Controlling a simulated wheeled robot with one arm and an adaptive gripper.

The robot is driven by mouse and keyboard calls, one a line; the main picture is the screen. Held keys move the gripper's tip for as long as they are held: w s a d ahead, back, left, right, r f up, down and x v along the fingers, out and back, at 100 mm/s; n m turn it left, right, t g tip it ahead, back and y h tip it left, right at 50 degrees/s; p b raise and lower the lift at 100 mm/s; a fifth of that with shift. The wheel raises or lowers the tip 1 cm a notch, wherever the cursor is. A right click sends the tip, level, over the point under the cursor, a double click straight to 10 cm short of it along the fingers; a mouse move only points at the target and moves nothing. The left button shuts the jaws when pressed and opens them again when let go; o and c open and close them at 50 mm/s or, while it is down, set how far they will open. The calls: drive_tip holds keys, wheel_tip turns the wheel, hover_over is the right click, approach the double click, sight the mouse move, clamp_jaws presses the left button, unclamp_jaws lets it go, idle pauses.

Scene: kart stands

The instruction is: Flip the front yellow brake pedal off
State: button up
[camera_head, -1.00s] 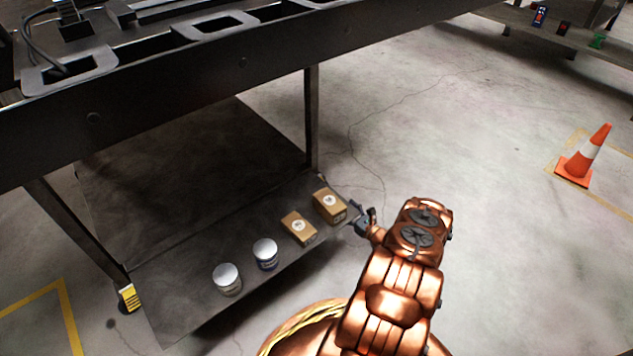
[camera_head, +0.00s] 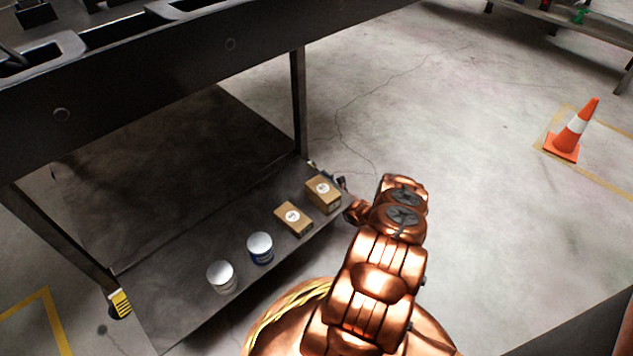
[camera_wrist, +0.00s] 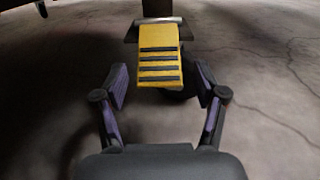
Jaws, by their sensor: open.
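A yellow brake pedal with dark ribs (camera_wrist: 160,62) fills the upper middle of the wrist view, just under a stand leg (camera_wrist: 157,9). My gripper (camera_wrist: 162,85) is open, its two fingers on either side of the pedal's lower part with gaps left and right; I cannot tell any contact. In the head view, my gripper (camera_head: 336,182) is small and partly hidden near the right end of the lower shelf. Another yellow ribbed pedal (camera_head: 120,303) sits at the foot of the left leg in the head view. The pedal near my gripper is hardly visible there.
The lower shelf (camera_head: 180,315) holds two cardboard boxes (camera_head: 293,218) and two round cans (camera_head: 260,248). The dark stand top (camera_head: 190,65) overhangs it. An orange cone (camera_head: 572,132) stands at right on open concrete floor.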

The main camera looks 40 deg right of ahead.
drive_tip(key=shift+w, duration=0.35)
clamp_jaws()
idle(0.5)
